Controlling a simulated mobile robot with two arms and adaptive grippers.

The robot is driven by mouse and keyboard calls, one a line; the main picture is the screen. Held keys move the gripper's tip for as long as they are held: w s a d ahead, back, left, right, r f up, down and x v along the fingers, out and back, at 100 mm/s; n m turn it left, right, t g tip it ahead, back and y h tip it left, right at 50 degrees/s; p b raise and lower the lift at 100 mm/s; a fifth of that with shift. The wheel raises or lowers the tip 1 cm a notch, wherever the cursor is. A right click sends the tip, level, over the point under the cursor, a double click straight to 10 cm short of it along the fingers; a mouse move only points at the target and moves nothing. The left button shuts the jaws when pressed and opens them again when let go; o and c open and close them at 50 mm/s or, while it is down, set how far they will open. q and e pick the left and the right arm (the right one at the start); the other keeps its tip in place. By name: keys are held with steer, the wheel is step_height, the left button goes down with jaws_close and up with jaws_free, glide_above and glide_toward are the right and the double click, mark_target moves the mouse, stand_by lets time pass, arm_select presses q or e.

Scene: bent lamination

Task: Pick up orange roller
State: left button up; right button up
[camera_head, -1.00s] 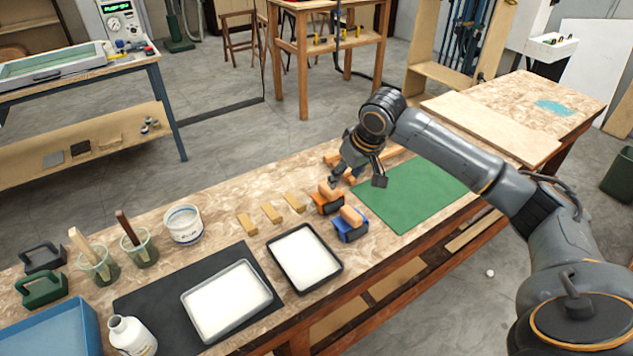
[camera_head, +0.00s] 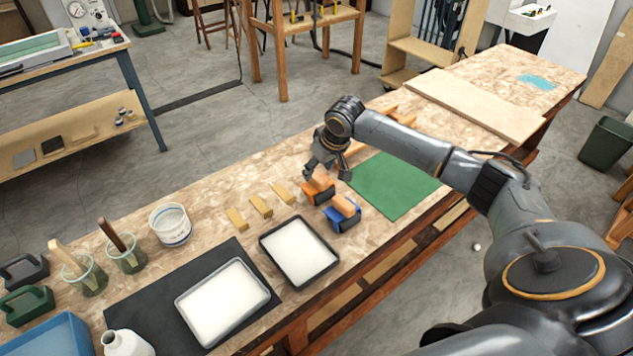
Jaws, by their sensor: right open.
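The orange roller (camera_head: 317,190) has a wooden handle on top and an orange body. It sits on the speckled workbench, just behind and left of a similar blue roller (camera_head: 342,214). My right gripper (camera_head: 327,170) is open and close above the orange roller's handle. Its fingers hang near the handle, one to the left and one to the right in the picture. I cannot tell whether they touch it. My left gripper is not in view.
A green mat (camera_head: 393,185) lies right of the rollers. A black tray with white filling (camera_head: 299,252) and several small wooden blocks (camera_head: 261,206) lie left of them. A white tub (camera_head: 170,224) and jars stand further left.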

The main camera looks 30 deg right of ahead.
mark_target(318, 176)
steer(key=x, duration=0.3)
steer(key=shift+s+d+f+p, duration=0.2)
steer(key=shift+f+p, duration=0.15)
steer(key=shift+f, duration=0.05)
steer(key=shift+w+f, duration=0.15)
steer(key=shift+f, duration=0.1)
steer(key=shift+c, duration=0.6)
jaws_close()
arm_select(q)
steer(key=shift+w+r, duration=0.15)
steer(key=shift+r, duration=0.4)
arm_select(e)
steer(key=shift+r, duration=0.1)
